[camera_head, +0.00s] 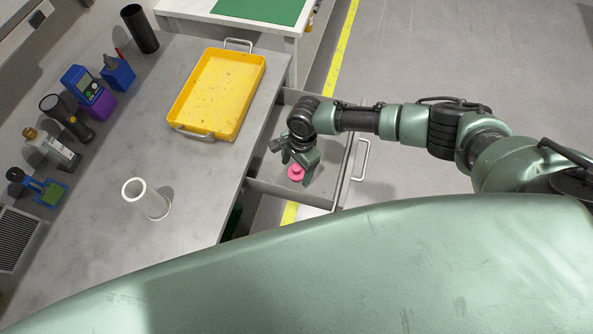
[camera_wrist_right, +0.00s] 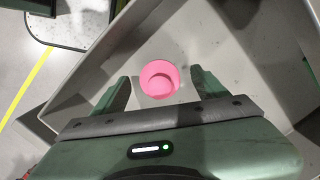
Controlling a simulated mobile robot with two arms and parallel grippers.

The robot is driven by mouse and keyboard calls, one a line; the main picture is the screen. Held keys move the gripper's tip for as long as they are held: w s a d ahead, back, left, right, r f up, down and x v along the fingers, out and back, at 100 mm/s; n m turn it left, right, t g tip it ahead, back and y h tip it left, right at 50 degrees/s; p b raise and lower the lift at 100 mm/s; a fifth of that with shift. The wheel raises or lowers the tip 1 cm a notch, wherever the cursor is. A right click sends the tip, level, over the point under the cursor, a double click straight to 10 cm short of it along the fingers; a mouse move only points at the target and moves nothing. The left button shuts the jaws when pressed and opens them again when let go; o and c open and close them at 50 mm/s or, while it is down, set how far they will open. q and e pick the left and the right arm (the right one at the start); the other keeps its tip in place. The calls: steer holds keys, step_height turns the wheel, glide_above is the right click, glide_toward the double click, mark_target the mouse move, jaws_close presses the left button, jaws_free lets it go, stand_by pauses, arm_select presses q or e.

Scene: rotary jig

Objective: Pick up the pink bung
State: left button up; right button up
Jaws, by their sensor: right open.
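The pink bung (camera_head: 296,174) is in the open grey drawer (camera_head: 336,166) below the worktop, and it looks upright on the drawer floor. In the right wrist view the bung (camera_wrist_right: 159,79) shows as a round pink shape with a recess, centred between the two fingers. My right gripper (camera_head: 299,166) reaches down into the drawer over the bung. Its fingers, also in the right wrist view (camera_wrist_right: 158,92), are spread with the bung between or just beyond them; I cannot tell if they touch it. My left gripper is not in view.
The drawer walls (camera_wrist_right: 232,42) stand close around the gripper. A drawer handle (camera_head: 361,160) sticks out at the drawer front.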

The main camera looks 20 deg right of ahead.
steer(key=c, duration=1.4)
steer(key=shift+c, duration=0.2)
steer(key=shift+r, duration=0.15)
